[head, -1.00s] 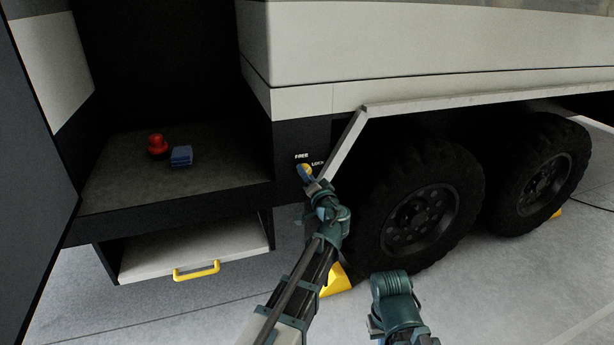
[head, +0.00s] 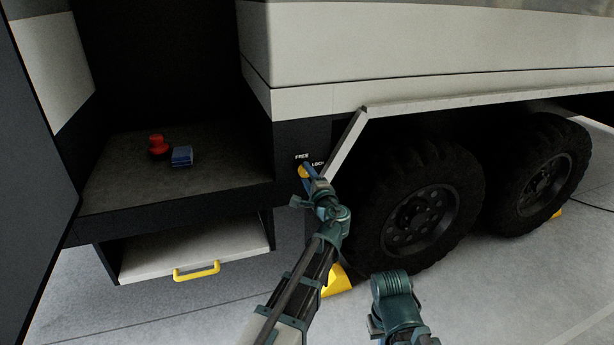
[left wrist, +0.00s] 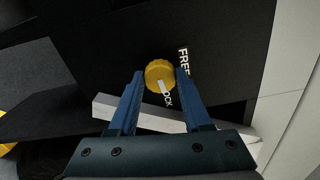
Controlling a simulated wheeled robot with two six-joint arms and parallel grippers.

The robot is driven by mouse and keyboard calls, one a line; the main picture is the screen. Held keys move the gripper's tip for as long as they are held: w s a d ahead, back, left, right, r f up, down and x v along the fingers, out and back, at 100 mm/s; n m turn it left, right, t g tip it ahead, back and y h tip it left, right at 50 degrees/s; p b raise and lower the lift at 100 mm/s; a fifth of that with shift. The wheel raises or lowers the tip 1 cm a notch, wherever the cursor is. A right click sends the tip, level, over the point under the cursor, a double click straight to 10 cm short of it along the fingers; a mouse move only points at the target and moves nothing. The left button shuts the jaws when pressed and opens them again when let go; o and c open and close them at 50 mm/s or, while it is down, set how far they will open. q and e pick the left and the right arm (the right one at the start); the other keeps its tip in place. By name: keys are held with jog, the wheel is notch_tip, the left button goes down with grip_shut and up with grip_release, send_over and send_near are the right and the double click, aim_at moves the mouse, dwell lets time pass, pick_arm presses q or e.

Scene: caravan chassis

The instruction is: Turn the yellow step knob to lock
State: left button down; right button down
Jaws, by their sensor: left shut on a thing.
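The yellow step knob (head: 303,172) sits on the dark panel between the FREE label (head: 302,157) and the LOCK label (head: 318,163). In the left wrist view the knob (left wrist: 158,72) lies between the two blue fingers of my left gripper (left wrist: 161,80), which is shut on it.
A pale slanted strut (head: 347,145) runs close to the right of the knob. The black wheels (head: 415,205) stand further right, with a yellow chock (head: 336,281) below. A step with a yellow handle (head: 196,271) is at lower left. A red lamp (head: 157,145) and blue box (head: 182,156) rest above.

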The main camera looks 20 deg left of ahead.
pick_arm(q)
jog(key=shift+m, duration=0.6)
jog(key=shift+c, duration=1.7)
grip_release()
jog(key=v, duration=1.4)
